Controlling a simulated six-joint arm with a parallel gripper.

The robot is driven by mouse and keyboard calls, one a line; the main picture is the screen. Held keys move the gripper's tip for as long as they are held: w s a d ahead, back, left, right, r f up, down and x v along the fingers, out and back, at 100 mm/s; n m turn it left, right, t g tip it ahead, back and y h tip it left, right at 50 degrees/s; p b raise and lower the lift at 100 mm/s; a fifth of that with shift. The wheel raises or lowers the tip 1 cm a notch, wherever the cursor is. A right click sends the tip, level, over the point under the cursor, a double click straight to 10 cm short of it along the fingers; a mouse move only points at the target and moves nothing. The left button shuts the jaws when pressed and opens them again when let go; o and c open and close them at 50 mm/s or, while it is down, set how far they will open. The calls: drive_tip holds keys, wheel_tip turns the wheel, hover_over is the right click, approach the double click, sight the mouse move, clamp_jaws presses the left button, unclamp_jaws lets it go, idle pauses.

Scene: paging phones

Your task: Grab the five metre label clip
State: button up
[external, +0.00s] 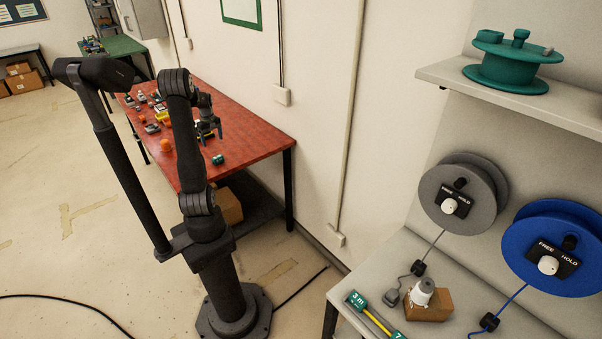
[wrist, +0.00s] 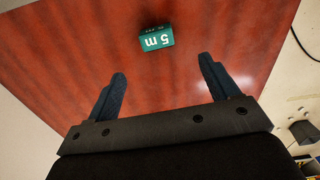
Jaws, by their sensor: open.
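The five metre label clip (wrist: 156,37) is a small teal block marked "5 m", upside down in the wrist view, lying on the red table (wrist: 60,70). In the external view a small teal piece (external: 218,159) near the table's front end looks like the same clip. My gripper (wrist: 163,66) is open and empty in the wrist view. Its two dark blue fingers are apart, and the clip lies beyond the fingertips, roughly centred between them. In the external view my gripper (external: 208,134) is over the red table, partly hidden by my arm.
Orange pieces (external: 165,145) and several small items lie farther back on the red table. Teal clips marked "3 m" (external: 357,299) and "7" (external: 398,336) are on the bench at right, near grey (external: 432,192) and blue (external: 520,250) reels. The table around the clip is clear.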

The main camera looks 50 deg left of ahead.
sight(217, 157)
wheel_tip(217, 157, down, 8)
drive_tip(key=shift+r, duration=0.25)
drive_tip(key=f, duration=0.5)
drive_tip(key=shift+w, duration=0.3)
drive_tip(key=c, duration=1)
